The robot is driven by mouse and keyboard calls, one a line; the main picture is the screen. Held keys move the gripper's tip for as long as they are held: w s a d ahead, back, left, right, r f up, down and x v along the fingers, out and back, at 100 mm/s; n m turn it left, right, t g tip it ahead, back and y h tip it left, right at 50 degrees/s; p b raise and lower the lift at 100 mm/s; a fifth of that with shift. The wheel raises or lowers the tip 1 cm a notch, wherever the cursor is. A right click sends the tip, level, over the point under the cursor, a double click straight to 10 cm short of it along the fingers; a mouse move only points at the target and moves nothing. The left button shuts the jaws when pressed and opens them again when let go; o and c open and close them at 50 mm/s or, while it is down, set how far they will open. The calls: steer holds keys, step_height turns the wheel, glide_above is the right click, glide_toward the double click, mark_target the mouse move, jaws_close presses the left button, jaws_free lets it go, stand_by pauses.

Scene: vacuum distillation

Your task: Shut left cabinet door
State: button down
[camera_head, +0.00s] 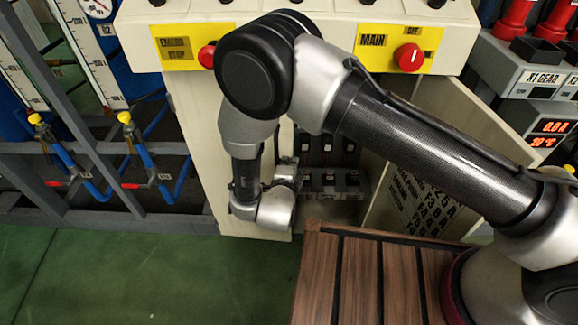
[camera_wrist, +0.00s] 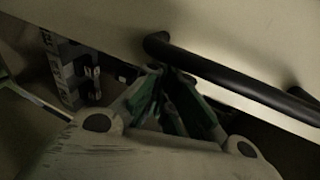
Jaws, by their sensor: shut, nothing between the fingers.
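The left cabinet door (camera_head: 192,130) is a tall cream panel under the yellow-labelled top, partly hidden by my arm. A gap with the cabinet interior (camera_head: 330,180) shows to its right, so the cabinet is not closed off. My gripper (camera_head: 287,172) is low, at the right edge of this panel, largely hidden by my wrist. In the wrist view my gripper (camera_wrist: 168,76) has its fingers together and empty. Its tips are beside a black bar handle (camera_wrist: 235,80) on a cream panel (camera_wrist: 240,35). I cannot tell whether they touch it.
The right cabinet door (camera_head: 425,190), with black lettering, stands open. Dark switches (camera_wrist: 72,65) sit inside the cabinet. Red buttons (camera_head: 408,57) are on the top. A blue-piped rack (camera_head: 75,165) stands left. Green floor (camera_head: 130,280) is clear in front.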

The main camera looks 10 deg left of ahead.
mark_target(291, 157)
steer(key=w, duration=0.3)
steer(key=shift+w, duration=0.1)
steer(key=shift+w+a+r, duration=0.1)
steer(key=shift+w, duration=0.15)
steer(key=shift+r, duration=0.1)
steer(key=v, duration=1.2)
steer(key=shift+s, duration=0.25)
